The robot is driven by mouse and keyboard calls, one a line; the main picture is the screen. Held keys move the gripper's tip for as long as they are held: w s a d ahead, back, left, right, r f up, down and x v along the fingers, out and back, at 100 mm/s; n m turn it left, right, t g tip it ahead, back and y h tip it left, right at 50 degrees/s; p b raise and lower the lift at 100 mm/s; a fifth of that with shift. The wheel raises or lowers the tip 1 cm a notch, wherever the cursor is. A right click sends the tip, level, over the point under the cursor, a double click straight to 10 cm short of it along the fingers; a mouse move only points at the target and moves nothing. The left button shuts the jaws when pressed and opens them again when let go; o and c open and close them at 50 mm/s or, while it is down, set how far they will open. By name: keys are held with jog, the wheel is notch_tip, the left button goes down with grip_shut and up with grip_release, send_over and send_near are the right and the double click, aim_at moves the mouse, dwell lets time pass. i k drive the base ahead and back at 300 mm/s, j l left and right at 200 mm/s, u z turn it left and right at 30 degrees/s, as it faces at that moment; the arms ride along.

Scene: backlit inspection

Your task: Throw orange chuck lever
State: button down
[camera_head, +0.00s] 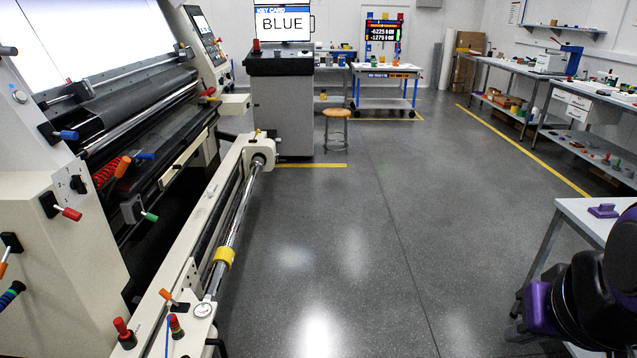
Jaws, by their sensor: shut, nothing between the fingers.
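A small lever with an orange grip (166,294) stands on the near end of the long cream rail, beside the round chuck end (203,309) of the steel shaft (232,228). Its orange grip tilts up and to the left from a dark base. Other orange-gripped levers are on the machine: one by the red coil (122,166) and one cut by the left edge (3,270). Part of my dark and purple arm (590,295) shows at the lower right, far from the levers. I cannot make out my gripper's fingers there.
A red-knobbed lever (122,328) and a striped-knob lever (176,326) stand close to the orange lever. A yellow collar (222,257) is on the shaft. The grey floor (350,240) right of the rail is open. A white table (585,215) stands near my arm.

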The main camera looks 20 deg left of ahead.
aim_at(162, 293)
jog(key=i+j+u, duration=0.1)
jog(key=i+u, duration=0.2)
jog(key=i, duration=0.2)
jog(key=i+u, duration=0.25)
jog(key=i, duration=0.25)
jog(key=i+u, duration=0.35)
jog(key=i+l+u, duration=0.25)
jog(key=i+u, duration=0.15)
jog(key=i, duration=0.15)
jog(key=i+u, duration=0.15)
jog(key=u, duration=0.25)
jog(key=i+l+u, duration=0.1)
jog(key=u, duration=0.25)
jog(key=i+l+u, duration=0.15)
jog(key=u, duration=0.25)
